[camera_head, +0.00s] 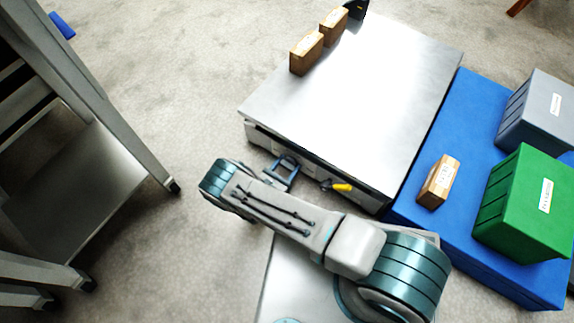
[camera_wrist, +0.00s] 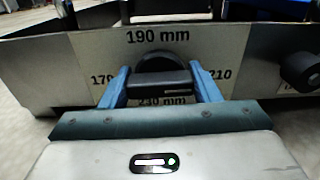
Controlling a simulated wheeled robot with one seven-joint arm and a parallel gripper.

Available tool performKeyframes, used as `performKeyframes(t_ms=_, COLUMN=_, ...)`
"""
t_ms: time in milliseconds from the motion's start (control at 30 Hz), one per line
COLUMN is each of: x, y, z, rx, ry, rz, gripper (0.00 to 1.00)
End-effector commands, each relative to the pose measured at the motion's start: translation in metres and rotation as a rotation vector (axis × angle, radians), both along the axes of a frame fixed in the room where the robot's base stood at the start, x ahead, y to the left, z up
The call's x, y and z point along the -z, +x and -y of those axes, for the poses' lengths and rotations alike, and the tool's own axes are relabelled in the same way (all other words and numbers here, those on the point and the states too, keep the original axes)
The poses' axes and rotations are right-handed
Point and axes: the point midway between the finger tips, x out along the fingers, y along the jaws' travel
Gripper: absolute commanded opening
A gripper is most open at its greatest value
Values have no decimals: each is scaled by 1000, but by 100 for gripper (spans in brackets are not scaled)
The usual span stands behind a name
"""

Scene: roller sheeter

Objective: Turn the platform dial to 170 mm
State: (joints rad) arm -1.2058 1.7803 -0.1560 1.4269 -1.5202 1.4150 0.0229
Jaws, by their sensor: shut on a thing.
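The platform dial (camera_wrist: 158,68) is a dark round knob with a thick crossbar on the sheeter's front panel, in the middle of the wrist view. Printed around it are 190 mm above, 170 at left, 210 at right and 230 mm below. My gripper (camera_wrist: 160,82) has its two blue fingers closed on the ends of the crossbar, which lies nearly level. I cannot tell which mark the dial points to. In the head view my gripper (camera_head: 284,168) reaches the front of the sheeter (camera_head: 350,90), and the dial is not clear there.
A black knob (camera_wrist: 301,70) sits right of the dial. A yellow handle (camera_head: 341,187) is on the sheeter's front. A blue platform (camera_head: 405,205) with a green crate (camera_head: 525,205) and grey crate (camera_head: 540,115) stands at right. A metal rack (camera_head: 90,170) stands at left.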

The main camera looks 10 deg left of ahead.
Motion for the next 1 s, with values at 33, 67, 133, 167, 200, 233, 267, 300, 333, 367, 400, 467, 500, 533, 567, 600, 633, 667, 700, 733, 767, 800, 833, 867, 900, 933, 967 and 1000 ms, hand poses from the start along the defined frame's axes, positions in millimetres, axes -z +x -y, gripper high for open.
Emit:
performKeyframes(t_ms=33, x=0, y=0, z=-1, rx=-2, ry=-15, rz=-7, gripper=34)
performKeyframes(t_ms=67, x=1, y=0, z=-1, rx=-2, ry=-28, rz=-13, gripper=34)
performKeyframes(t_ms=133, x=1, y=0, z=-1, rx=-3, ry=-63, rz=-27, gripper=34)
performKeyframes(t_ms=167, x=1, y=0, z=-1, rx=-3, ry=-81, rz=-35, gripper=34)
performKeyframes(t_ms=200, x=0, y=0, z=-1, rx=-3, ry=-107, rz=-45, gripper=34)
performKeyframes(t_ms=233, x=0, y=0, z=-1, rx=-3, ry=-129, rz=-54, gripper=34)
performKeyframes(t_ms=267, x=0, y=0, z=-1, rx=-3, ry=-152, rz=-62, gripper=34)
performKeyframes(t_ms=300, x=0, y=0, z=-1, rx=-3, ry=-183, rz=-76, gripper=34)
performKeyframes(t_ms=333, x=1, y=-1, z=-2, rx=-4, ry=-207, rz=-86, gripper=34)
performKeyframes(t_ms=367, x=1, y=-1, z=-2, rx=-4, ry=-233, rz=-97, gripper=34)
performKeyframes(t_ms=400, x=1, y=-1, z=-2, rx=-4, ry=-267, rz=-112, gripper=34)
performKeyframes(t_ms=467, x=1, y=0, z=-2, rx=-3, ry=-321, rz=-133, gripper=34)
performKeyframes(t_ms=500, x=1, y=0, z=-2, rx=-3, ry=-356, rz=-147, gripper=34)
performKeyframes(t_ms=533, x=1, y=0, z=-2, rx=-3, ry=-383, rz=-158, gripper=34)
performKeyframes(t_ms=567, x=1, y=0, z=-2, rx=-3, ry=-409, rz=-168, gripper=34)
performKeyframes(t_ms=600, x=1, y=0, z=-2, rx=-4, ry=-444, rz=-184, gripper=34)
performKeyframes(t_ms=633, x=1, y=0, z=-2, rx=-4, ry=-470, rz=-195, gripper=34)
performKeyframes(t_ms=667, x=1, y=0, z=-2, rx=-4, ry=-496, rz=-206, gripper=34)
performKeyframes(t_ms=700, x=1, y=-1, z=-2, rx=-4, ry=-532, rz=-222, gripper=34)
performKeyframes(t_ms=733, x=1, y=-1, z=-2, rx=-4, ry=-558, rz=-232, gripper=34)
performKeyframes(t_ms=767, x=1, y=0, z=-2, rx=-4, ry=-583, rz=-243, gripper=34)
performKeyframes(t_ms=800, x=1, y=0, z=-2, rx=-3, ry=-619, rz=-257, gripper=34)
performKeyframes(t_ms=833, x=1, y=0, z=-2, rx=-3, ry=-646, rz=-268, gripper=34)
performKeyframes(t_ms=867, x=1, y=0, z=-2, rx=-3, ry=-672, rz=-278, gripper=34)
performKeyframes(t_ms=900, x=1, y=0, z=-2, rx=-3, ry=-707, rz=-293, gripper=34)
performKeyframes(t_ms=933, x=1, y=0, z=-2, rx=-3, ry=-733, rz=-304, gripper=34)
performKeyframes(t_ms=967, x=1, y=0, z=-3, rx=-3, ry=-759, rz=-315, gripper=34)
performKeyframes(t_ms=1000, x=1, y=0, z=-3, rx=-3, ry=-794, rz=-329, gripper=34)
